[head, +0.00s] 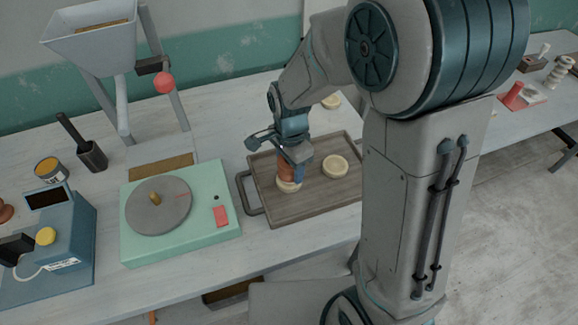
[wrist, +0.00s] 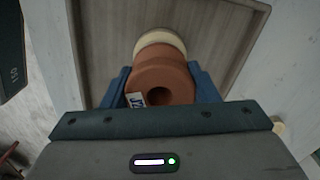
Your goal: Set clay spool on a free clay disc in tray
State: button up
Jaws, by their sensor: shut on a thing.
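My gripper (head: 288,170) is shut on a terracotta clay spool (wrist: 163,80), which shows between the blue fingers in the wrist view. In the head view the spool (head: 286,169) is partly hidden by the fingers. It is directly above or on a cream clay disc (head: 289,187); I cannot tell whether they touch. That disc's edge (wrist: 160,38) also shows beyond the spool in the wrist view. A second cream disc (head: 335,167) lies to the right with nothing on it. Both discs are in the brown wooden tray (head: 290,215).
A green turntable unit (head: 220,235) stands left of the tray. A blue device (head: 75,235) and a grey hopper on legs (head: 95,45) are farther left. Another cream disc (head: 331,102) lies behind the tray. My arm hides the table right of the tray.

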jog(key=shift+f, duration=0.7)
jog(key=shift+f, duration=0.2)
jog(key=o, duration=1.2)
jog(key=shift+c, duration=0.2)
jog(key=shift+r, duration=0.1)
